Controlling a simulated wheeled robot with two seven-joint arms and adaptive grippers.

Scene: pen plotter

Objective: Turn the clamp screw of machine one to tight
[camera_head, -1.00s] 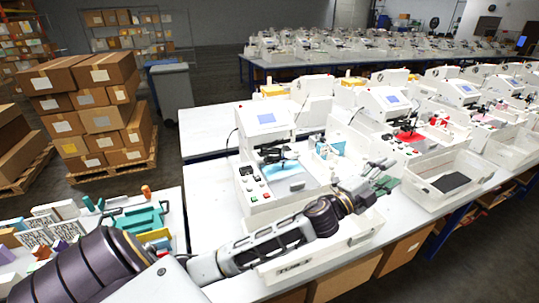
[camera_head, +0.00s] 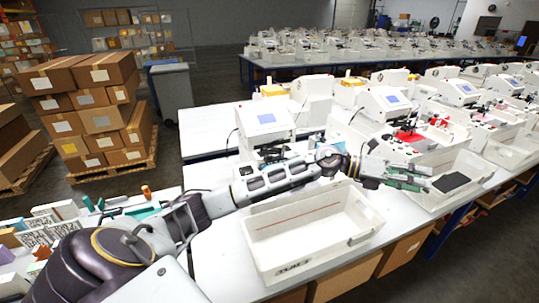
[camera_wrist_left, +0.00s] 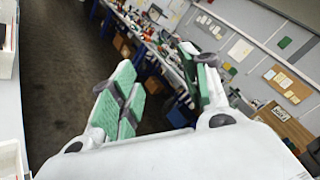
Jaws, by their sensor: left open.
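The nearest white plotter (camera_head: 266,120) has a small blue screen, and my left arm crosses in front of its lower part. Its control buttons and bed are hidden. A second plotter with a red patch (camera_head: 408,136) stands to its right. I cannot tell a clamp screw on either one, nor which is machine one. My left gripper (camera_head: 428,178) has green-padded fingers and is open and empty. In the head view it appears over the left side of the second tray, in front of the second plotter. In the left wrist view its fingers (camera_wrist_left: 158,64) are apart with nothing between them.
A white tray (camera_head: 262,262) sits in front of the nearest plotter. Another white tray (camera_head: 478,163) with a dark pad stands to the right. More plotters line the table to the right. Stacked boxes (camera_head: 100,108) and a grey bin (camera_head: 172,88) stand at back left.

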